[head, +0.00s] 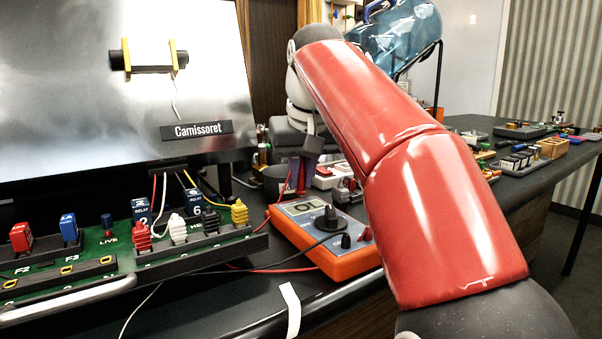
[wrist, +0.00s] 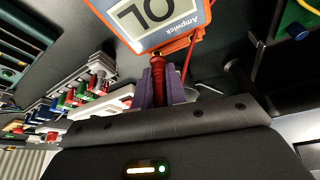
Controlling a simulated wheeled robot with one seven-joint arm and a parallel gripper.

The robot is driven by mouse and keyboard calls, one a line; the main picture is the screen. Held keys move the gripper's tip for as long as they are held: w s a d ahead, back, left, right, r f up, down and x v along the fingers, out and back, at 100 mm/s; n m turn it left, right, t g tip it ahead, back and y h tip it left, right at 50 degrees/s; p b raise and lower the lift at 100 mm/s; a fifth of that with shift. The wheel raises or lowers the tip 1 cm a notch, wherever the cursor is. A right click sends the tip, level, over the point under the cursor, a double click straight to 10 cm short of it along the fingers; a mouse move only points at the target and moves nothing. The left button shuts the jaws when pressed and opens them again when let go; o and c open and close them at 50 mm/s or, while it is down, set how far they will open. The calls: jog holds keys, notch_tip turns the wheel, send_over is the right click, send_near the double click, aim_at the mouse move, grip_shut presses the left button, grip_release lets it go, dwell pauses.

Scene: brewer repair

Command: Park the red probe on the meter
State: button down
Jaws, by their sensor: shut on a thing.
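The meter (head: 318,238) is an orange box with a pale face and a dark dial. It lies on the dark bench right of the circuit board. In the wrist view the meter (wrist: 160,22) is upside down at the top, its display reading "OL". In the wrist view my gripper's purple fingers (wrist: 162,88) are shut on the red probe (wrist: 158,72), which points toward the meter's edge. I cannot tell whether the probe touches the meter. Its tip is hidden.
The circuit board (head: 115,262) with relays and coloured plugs stands left of the meter, under a metal panel (head: 110,80). Black and red leads cross the bench between them. A white strip (head: 290,308) lies near the front edge. Several small parts crowd the bench behind my arm.

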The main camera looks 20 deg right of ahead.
jog(key=shift+f, duration=0.6)
dwell(1.6)
jog(key=c, duration=1.3)
grip_release()
jog(key=shift+c, duration=0.2)
jog(key=v, duration=0.7)
jog(key=shift+s+r+p, duration=0.15)
jog(key=shift+r+p, duration=0.15)
jog(key=shift+p, duration=0.05)
jog(key=shift+s, duration=0.15)
